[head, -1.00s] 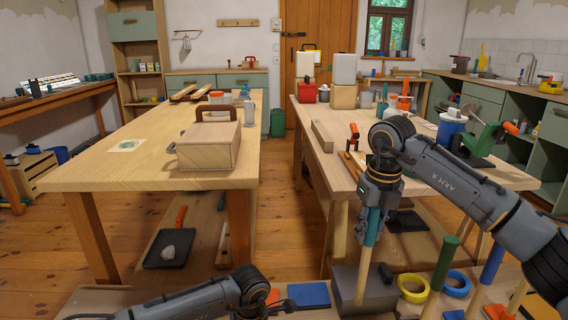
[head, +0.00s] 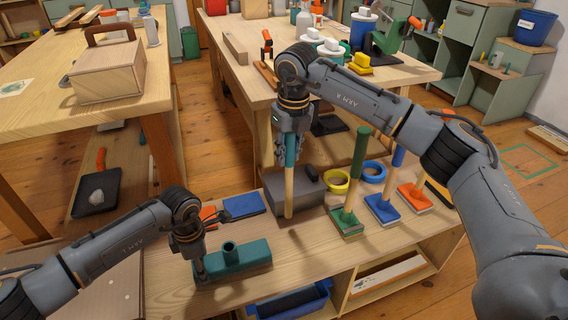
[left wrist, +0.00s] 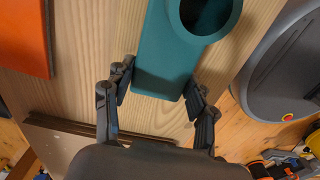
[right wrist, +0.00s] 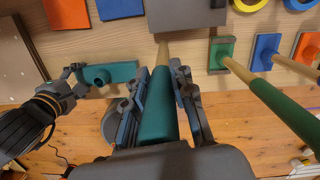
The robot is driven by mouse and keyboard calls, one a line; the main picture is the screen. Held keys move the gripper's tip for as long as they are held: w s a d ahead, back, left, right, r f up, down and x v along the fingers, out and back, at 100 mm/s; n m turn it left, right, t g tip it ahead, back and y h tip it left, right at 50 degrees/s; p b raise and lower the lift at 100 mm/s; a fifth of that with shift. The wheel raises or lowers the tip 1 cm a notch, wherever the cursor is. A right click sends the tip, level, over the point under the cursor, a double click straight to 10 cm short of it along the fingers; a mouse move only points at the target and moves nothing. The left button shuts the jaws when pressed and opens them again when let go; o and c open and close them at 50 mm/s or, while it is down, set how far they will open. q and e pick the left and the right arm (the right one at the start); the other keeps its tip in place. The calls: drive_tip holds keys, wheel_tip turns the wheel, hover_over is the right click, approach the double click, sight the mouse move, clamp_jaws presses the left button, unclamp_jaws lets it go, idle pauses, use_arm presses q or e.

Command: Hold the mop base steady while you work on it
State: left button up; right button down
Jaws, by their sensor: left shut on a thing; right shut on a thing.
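The teal mop base (head: 240,268) lies on the near bench, its round socket (head: 229,250) facing up. My left gripper (head: 201,272) is shut on its left end; in the left wrist view the fingers (left wrist: 157,98) straddle the end of the base (left wrist: 160,62). My right gripper (head: 291,138) is shut on the teal grip of a wooden handle (head: 289,188), held upright with its bare wood end down, in front of a grey block. The right wrist view shows the teal grip (right wrist: 158,115) between the fingers. The handle is apart from the base, to its right.
Green (head: 347,222), blue (head: 382,209) and orange (head: 415,197) mop bases with handles stand to the right. The grey block (head: 262,198), yellow tape (head: 336,181), blue tape (head: 374,172) and a blue pad (head: 243,206) lie behind. Clear bench surrounds the base's right end.

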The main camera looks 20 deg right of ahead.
sight(288, 166)
drive_tip(key=shift+f, duration=2.1)
drive_tip(key=c, duration=1.1)
unclamp_jaws()
drive_tip(key=shift+f, duration=0.15)
